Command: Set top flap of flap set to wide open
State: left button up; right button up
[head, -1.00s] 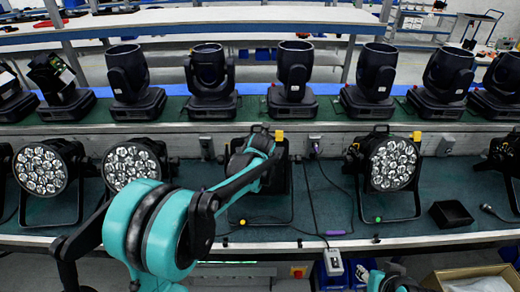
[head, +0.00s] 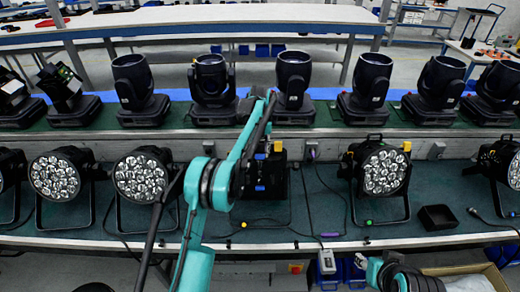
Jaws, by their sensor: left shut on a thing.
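The flap set (head: 273,180) is a dark, square-looking piece with blue tabs on the front of the middle par can on the green bench. A yellow tag shows at its top. My left arm reaches up from the bottom, and its left gripper (head: 250,152) is at the upper left of the flap set. It is shut on the top flap, but the arm and dark parts hide the fingertips and the flap's exact angle. Part of my right arm shows at the bottom right; its gripper is not visible.
Par cans stand at left (head: 140,177) and right (head: 383,172) of the middle one. A row of moving-head lights (head: 292,80) stands on the shelf behind.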

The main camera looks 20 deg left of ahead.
pick_arm(q)
jog(key=shift+w+a+r+g+p, duration=0.15)
jog(key=shift+w+g+p, duration=0.3)
jog(key=shift+p, duration=0.35)
jog(key=shift+s, duration=0.1)
jog(key=o, duration=1)
jog(key=shift+o, duration=0.8)
